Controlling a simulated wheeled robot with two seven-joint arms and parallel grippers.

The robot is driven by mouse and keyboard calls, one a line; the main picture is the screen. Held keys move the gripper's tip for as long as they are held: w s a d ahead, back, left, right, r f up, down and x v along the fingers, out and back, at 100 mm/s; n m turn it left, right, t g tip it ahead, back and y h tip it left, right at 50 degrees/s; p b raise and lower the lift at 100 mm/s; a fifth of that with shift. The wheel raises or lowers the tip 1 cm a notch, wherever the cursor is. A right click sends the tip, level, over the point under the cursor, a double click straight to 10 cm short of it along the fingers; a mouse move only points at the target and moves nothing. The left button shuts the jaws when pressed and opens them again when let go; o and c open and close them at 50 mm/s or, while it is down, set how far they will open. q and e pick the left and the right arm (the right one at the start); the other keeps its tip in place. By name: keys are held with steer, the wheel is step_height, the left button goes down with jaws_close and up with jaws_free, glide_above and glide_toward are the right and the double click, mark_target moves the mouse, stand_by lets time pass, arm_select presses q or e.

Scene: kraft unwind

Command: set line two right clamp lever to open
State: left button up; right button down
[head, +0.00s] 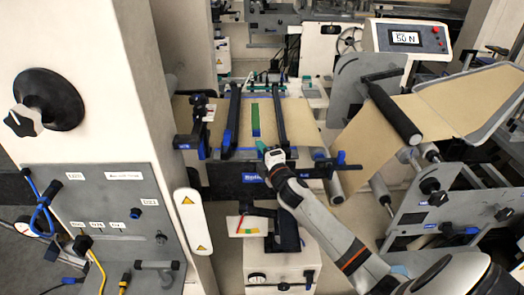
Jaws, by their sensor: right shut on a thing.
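The unwind table carries two dark clamp bars across a brown kraft web (265,115): a left clamp bar (233,112) and a right clamp bar (279,115). My right arm reaches in from the lower right. My right gripper (264,149) is at the near end of the web, beside the near end of the right clamp bar, and is shut on what appears to be the right clamp lever. The lever is mostly hidden by the gripper, so its angle cannot be told. My left gripper is not in view.
A tension display (405,38) reads 50 N. A dark roller (394,113) and a grey side plate stand to the right. A white cabinet with a black knob (48,106) fills the left.

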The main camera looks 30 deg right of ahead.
steer(key=shift+r+m+t+b, duration=0.4)
steer(key=shift+r+m+b, duration=0.05)
steer(key=shift+m+b, duration=0.65)
steer(key=shift+s+d+r+m+t+h+b, duration=0.15)
steer(key=shift+r+m+t+h+b, duration=0.15)
steer(key=shift+r+m+b, duration=0.4)
steer(key=m, duration=0.1)
steer(key=m+b, duration=0.1)
steer(key=r+m, duration=0.1)
steer(key=shift+s+d+t+h+b, duration=0.15)
steer(key=shift+d+t+h+b, duration=0.15)
steer(key=shift+t+h, duration=0.1)
steer(key=m, duration=0.1)
steer(key=r+m+h+b, duration=0.1)
steer(key=d+m, duration=0.1)
steer(key=shift+s+r+m+h, duration=0.2)
steer(key=shift+s+m+h, duration=0.1)
steer(key=shift+m, duration=0.1)
steer(key=shift+s+d+r+m+h+b, duration=0.45)
steer(key=shift+m+h, duration=0.35)
steer(key=shift+m, duration=0.75)
steer(key=shift+s+d+r+m+h+b, duration=0.2)
steer(key=shift+d+m+h+b, duration=0.5)
steer(key=shift+m, duration=0.9)
steer(key=shift+s+d+r+m+h+b, duration=0.35)
steer(key=shift+m+h, duration=0.55)
steer(key=shift+m, duration=0.65)
steer(key=c, duration=1.3)
jaws_free()
steer(key=shift+d+r, duration=0.1)
